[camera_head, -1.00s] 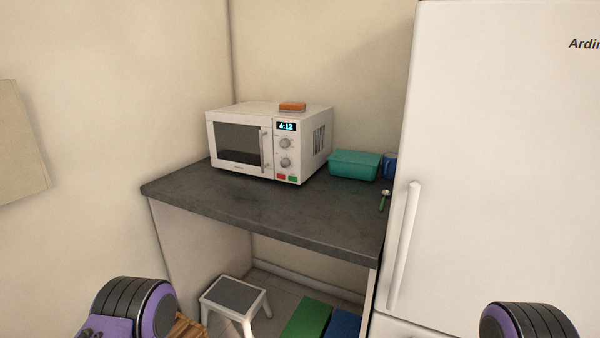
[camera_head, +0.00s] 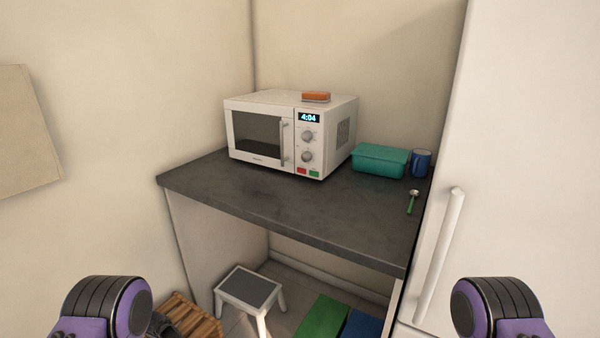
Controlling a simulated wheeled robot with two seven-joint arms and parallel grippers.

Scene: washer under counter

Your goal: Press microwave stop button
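A white microwave (camera_head: 291,130) stands on the dark counter with its door closed. Its display (camera_head: 309,118) reads 4:04. Two round knobs sit below the display. Under them are a red button (camera_head: 302,171) at the left and a green button (camera_head: 314,173) at the right; no label on either is legible. Purple and black parts of my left arm and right arm show at the bottom left and bottom right, well apart from the microwave. Neither gripper's fingers are in view.
The dark counter (camera_head: 270,203) has clear room in front of the microwave. An orange sponge-like block (camera_head: 316,97) lies on the microwave. A teal container (camera_head: 380,161), blue mug (camera_head: 421,163) and green-handled spoon (camera_head: 411,202) are right. A step stool (camera_head: 250,288) stands below; a white fridge (camera_head: 520,150) is right.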

